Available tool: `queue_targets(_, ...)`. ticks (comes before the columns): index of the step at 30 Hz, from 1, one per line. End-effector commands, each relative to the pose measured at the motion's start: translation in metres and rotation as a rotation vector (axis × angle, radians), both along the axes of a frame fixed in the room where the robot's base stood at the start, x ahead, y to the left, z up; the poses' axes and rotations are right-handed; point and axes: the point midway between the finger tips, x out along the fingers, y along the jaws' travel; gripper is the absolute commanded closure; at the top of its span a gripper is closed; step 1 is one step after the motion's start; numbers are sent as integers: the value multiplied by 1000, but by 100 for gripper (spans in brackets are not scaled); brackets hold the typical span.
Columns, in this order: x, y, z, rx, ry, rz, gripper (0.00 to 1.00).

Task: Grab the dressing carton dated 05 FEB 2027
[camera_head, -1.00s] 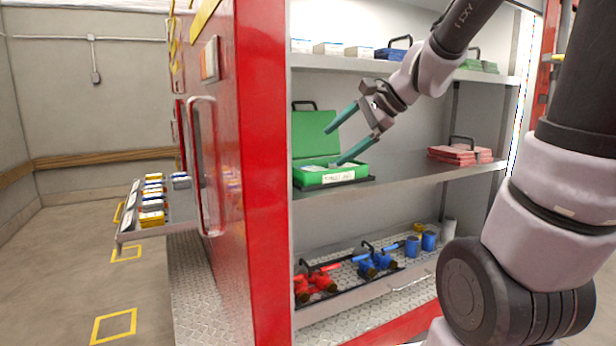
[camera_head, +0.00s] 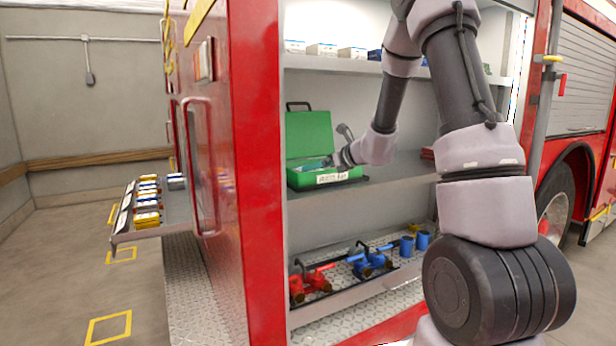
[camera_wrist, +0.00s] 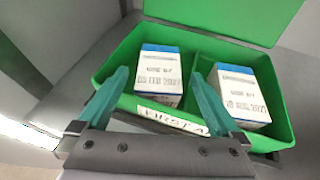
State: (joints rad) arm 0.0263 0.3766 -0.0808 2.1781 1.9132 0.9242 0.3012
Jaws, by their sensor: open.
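An open green first-aid box (camera_head: 301,182) stands on the middle shelf, its lid raised behind it. It also shows in the wrist view (camera_wrist: 120,62). Inside are two white cartons with blue tops, one in each compartment: a left carton (camera_wrist: 160,78) and a right carton (camera_wrist: 240,95). Both carry "USE BY" print; the left one seems to read FEB 2027, its day blurred, and the right date is unclear. My gripper (camera_wrist: 160,76) is open over the box's front edge. Its fingers appear either side of the left carton, with no visible contact. In the head view the fingers are mostly hidden.
A divider (camera_wrist: 196,66) separates the compartments. The raised lid (camera_head: 309,133) stands behind the box. Another shelf with cartons (camera_head: 322,50) is above; red and blue fittings (camera_head: 318,280) lie below. A red cabinet door (camera_head: 255,180) stands to the left. Bare shelf lies right of the box.

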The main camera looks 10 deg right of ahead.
Motion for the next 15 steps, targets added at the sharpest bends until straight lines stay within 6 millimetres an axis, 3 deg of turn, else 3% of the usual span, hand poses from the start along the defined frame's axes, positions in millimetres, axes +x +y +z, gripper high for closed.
queue_targets(9,32,22,-16,0,0,2,0)
queue_targets(15,43,28,-21,-1,-1,0,0)
